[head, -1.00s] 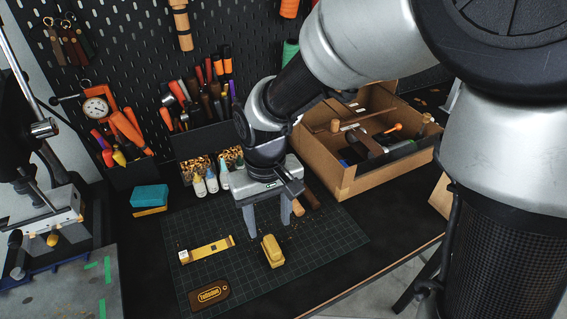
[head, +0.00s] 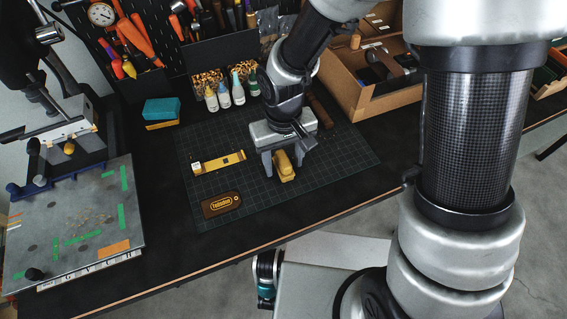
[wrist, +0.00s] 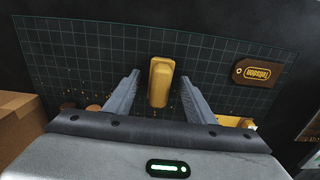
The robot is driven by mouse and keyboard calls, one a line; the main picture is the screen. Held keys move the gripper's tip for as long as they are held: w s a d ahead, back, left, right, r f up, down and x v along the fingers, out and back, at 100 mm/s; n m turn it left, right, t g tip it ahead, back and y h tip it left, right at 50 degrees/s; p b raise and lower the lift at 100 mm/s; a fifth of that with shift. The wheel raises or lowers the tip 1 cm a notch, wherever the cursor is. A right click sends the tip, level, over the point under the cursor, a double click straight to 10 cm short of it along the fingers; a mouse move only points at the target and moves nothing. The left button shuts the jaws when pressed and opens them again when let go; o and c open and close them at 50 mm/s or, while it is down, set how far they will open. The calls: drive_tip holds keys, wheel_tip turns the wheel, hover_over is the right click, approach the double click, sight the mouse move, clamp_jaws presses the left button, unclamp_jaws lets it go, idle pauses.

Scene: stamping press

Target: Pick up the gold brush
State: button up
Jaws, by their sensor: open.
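The gold brush (head: 284,168) lies on the dark green cutting mat. In the wrist view the gold brush (wrist: 160,82) is a rounded yellow block, long side pointing away from my gripper, between the two fingers. My gripper (head: 281,171) is right over it in the head view, its fingers on either side of the brush. In the wrist view my gripper (wrist: 163,88) is open, with a gap between the brush and each finger. The brush's far end shows beyond the fingertips. I cannot tell how high the fingertips are above the mat.
On the cutting mat (head: 345,165) are a yellow strip tool (head: 218,162) and a brown leather tag (head: 222,204). Several small bottles (head: 224,95) stand behind it. A cardboard box (head: 375,103) of tools is at the back right. The press (head: 72,140) is at the left.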

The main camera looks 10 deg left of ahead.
sight(283, 158)
drive_tip(key=c, duration=1.2)
drive_tip(key=shift+o, duration=0.2)
wheel_tip(283, 158, up, 10)
drive_tip(key=shift+r+p, duration=0.1)
drive_tip(key=shift+p, duration=0.35)
